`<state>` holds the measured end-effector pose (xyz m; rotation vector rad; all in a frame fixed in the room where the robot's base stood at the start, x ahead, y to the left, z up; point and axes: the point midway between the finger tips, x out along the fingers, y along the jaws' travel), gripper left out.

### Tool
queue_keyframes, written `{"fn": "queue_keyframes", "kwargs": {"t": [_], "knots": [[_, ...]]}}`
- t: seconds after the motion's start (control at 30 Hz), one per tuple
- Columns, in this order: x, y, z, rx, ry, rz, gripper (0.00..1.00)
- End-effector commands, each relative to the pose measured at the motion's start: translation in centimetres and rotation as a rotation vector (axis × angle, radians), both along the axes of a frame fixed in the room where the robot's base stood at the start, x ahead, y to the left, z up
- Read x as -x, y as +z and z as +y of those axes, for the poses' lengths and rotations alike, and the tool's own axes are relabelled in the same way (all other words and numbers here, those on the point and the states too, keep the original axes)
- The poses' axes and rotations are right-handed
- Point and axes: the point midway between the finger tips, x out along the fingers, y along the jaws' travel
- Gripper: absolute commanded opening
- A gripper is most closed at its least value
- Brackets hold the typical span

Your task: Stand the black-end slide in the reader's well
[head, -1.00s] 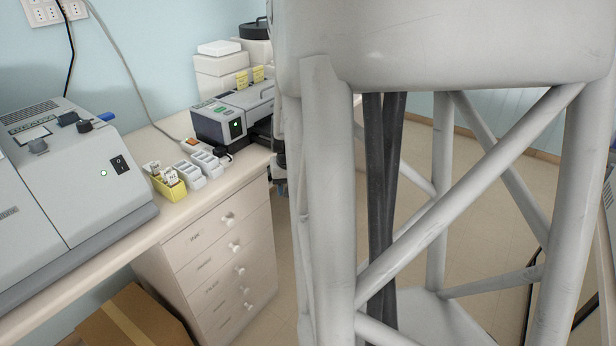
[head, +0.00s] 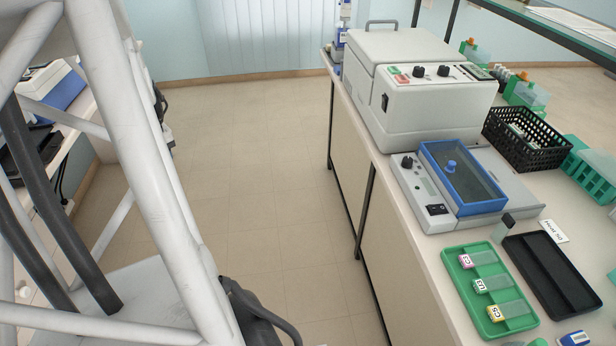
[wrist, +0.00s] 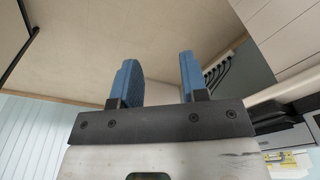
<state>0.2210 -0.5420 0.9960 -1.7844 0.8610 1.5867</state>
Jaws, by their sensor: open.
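A slide with a black end (head: 503,228) shows in the head view on the right-hand bench. It is at the upper left corner of a black tray, with its black end up and its clear part below. I cannot tell whether it leans or touches the tray. I cannot make out the reader's well in the current frames. My gripper (wrist: 158,75) shows in the wrist view with its two blue fingers apart and nothing between them. It is out of the head view and away from the slide.
The black tray (head: 574,303) looks empty. A green tray (head: 455,273) holds three slides with coloured ends. Behind them stand a grey device with a blue-framed lid (head: 425,165), a large grey machine (head: 430,108) and a black basket (head: 541,163). The floor left of the bench is clear.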

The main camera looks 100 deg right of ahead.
Motion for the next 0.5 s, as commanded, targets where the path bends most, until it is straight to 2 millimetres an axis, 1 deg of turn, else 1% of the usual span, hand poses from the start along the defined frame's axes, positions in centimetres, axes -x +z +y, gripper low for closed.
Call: {"fn": "queue_keyframes", "kwargs": {"t": [0.03,0.2,0.47,0.5], "knots": [[1.3,0.1,-0.6,0.0,-0.013,0.002,0.4],[5.4,0.3,-2.3,-0.001,-0.045,0.009,0.4],[11.8,0.6,-4.2,-0.004,-0.093,0.018,0.4],[12.9,0.7,-4.5,-0.005,-0.101,0.019,0.4]]}}
